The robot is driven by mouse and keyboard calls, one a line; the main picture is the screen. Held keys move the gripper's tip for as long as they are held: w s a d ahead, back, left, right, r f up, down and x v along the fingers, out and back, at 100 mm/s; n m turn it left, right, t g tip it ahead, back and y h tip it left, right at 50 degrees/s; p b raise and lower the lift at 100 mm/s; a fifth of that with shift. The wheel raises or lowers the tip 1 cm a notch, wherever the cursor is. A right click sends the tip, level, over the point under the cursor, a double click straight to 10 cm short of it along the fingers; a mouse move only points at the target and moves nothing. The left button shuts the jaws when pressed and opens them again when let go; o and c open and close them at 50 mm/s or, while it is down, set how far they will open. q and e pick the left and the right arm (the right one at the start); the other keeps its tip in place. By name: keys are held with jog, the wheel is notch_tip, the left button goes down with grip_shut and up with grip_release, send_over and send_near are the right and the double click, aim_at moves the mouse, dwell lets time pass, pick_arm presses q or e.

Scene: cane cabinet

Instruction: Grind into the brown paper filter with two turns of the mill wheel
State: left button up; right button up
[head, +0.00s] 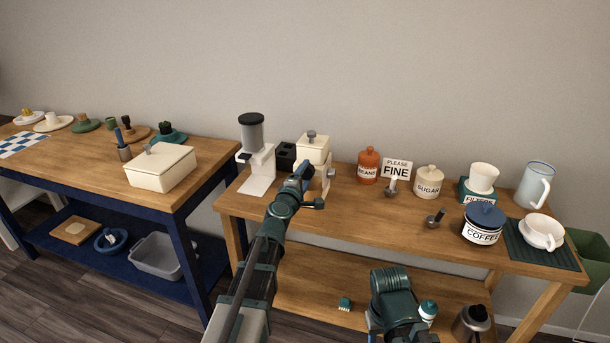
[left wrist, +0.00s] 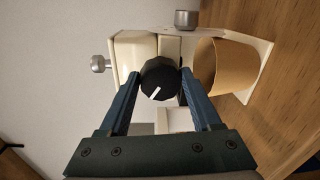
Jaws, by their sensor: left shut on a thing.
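The cream mill (head: 315,148) with a metal knob on top stands at the left part of the right table. In the left wrist view its body (left wrist: 135,50) lies sideways. The mill wheel, a black dial (left wrist: 158,78) with a white mark pointing to the lower left, sits between my left fingers. My left gripper (head: 303,172) is shut on this wheel, and it also shows in the left wrist view (left wrist: 160,84). The brown paper filter (left wrist: 236,66) sits at the mill's lower end; in the head view it is hidden. Part of my right arm shows, but not its gripper.
A clear-hopper grinder (head: 252,138) stands close left of the mill. The table front between is mostly clear.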

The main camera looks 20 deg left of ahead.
pick_arm(q)
jog(key=m, duration=0.4)
jog(key=shift+d+f+m, duration=0.1)
jog(key=shift+f+m, duration=0.05)
jog(key=shift+m, duration=0.25)
jog(key=shift+s+m, duration=0.1)
jog(key=shift+m, duration=0.2)
jog(key=o, duration=1.4)
